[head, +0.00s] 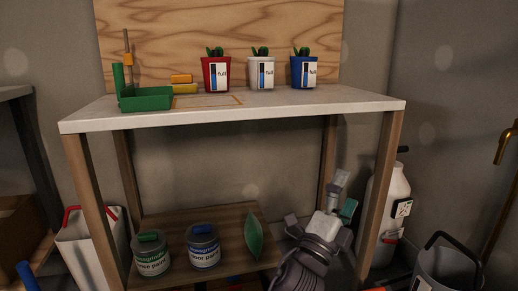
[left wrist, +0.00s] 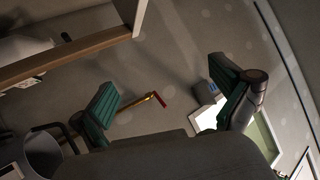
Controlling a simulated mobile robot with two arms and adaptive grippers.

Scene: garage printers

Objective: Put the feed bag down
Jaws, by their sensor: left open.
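No thing is plainly a feed bag. A white bag-like container (head: 92,247) with a red handle stands at the lower left in the head view, partly behind the table leg; I cannot tell whether it is the feed bag. My left gripper (head: 341,193) is in front of the table's right side, below the tabletop. In the left wrist view its two green-padded fingers (left wrist: 168,100) are spread wide, with nothing clearly held between them. A pale object (left wrist: 208,114) shows by the right finger, unclear. My right gripper is not in view.
The white tabletop (head: 290,105) holds a green tray (head: 147,101) and red, white and blue pots. The lower shelf (head: 225,222) bears two paint cans and a green leaf-shaped thing. A white jug (head: 397,195) and a bucket (head: 448,270) stand at the right.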

